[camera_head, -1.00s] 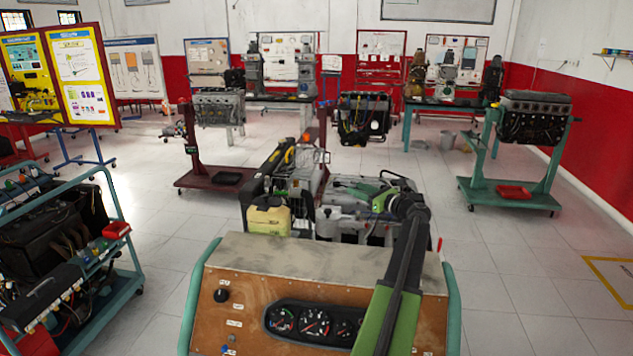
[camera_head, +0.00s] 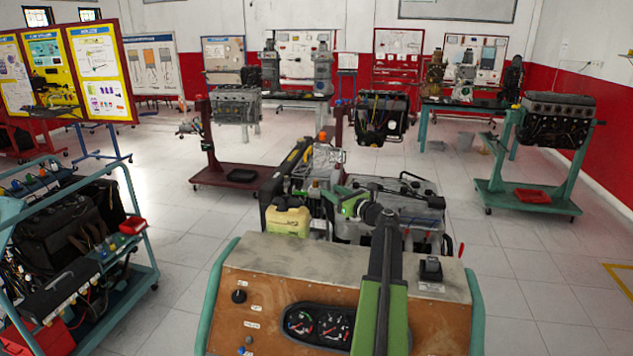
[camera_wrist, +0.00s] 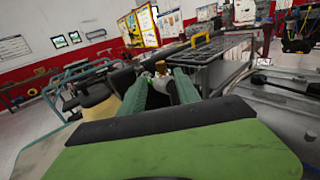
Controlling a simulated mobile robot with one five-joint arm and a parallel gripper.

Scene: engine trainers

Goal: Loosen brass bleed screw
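The brass bleed screw (camera_wrist: 161,67) shows small in the wrist view as a brass-coloured tip on a pale fitting, beyond and between my fingertips. In the head view a tiny orange-yellow spot (camera_head: 314,184) on the engine, left of my gripper, may be the same screw; it is too small to be sure. My gripper (camera_wrist: 162,76) has its two green fingers apart, with a gap between them and nothing visibly clasped. In the head view my gripper (camera_head: 345,204) is over the engine trainer, pointing left. Whether a finger touches the fitting cannot be told.
A yellowish fluid reservoir (camera_head: 287,217) stands left of my gripper. The trainer's wooden gauge panel (camera_head: 262,290) is in front, with a black switch box (camera_head: 431,270) on top. A teal-framed trainer (camera_head: 140,215) stands at left.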

